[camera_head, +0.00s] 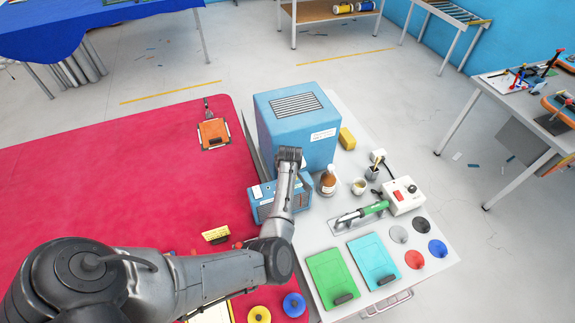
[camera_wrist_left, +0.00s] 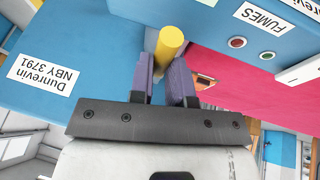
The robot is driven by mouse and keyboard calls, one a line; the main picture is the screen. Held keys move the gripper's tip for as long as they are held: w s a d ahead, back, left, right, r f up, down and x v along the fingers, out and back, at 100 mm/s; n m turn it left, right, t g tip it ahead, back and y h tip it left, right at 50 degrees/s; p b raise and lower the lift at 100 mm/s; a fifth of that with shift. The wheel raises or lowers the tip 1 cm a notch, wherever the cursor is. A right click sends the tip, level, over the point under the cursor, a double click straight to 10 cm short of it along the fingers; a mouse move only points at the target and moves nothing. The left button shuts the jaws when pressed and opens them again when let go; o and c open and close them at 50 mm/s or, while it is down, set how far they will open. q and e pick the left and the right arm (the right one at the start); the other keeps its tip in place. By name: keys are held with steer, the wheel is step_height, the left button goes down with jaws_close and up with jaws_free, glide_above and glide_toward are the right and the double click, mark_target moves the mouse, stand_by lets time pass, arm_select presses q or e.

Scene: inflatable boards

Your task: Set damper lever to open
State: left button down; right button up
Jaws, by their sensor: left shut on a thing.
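In the left wrist view a yellow cylindrical handle (camera_wrist_left: 171,42), which looks like the damper lever's grip, runs between the purple fingers of my left gripper (camera_wrist_left: 165,80). The fingers are shut on it. The handle stands against a blue housing (camera_wrist_left: 100,40). A blue panel (camera_wrist_left: 225,15) labelled FUMES, with a red and a green button, is beside it. In the head view the tall blue unit (camera_head: 290,130) stands on the bench, with my left wrist in front of it. There my arm hides the fingers and lever. My right gripper is in neither view.
A red inflatable board (camera_head: 110,160) lies left.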

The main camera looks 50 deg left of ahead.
arm_select(q)
steer(key=shift+r, duration=0.1)
stand_by(0.3)
steer(key=c, duration=1.1)
jaws_free()
steer(key=b+v, duration=0.1)
steer(key=v, duration=1.2)
steer(key=shift+s+r, duration=0.2)
steer(key=shift+r, duration=0.1)
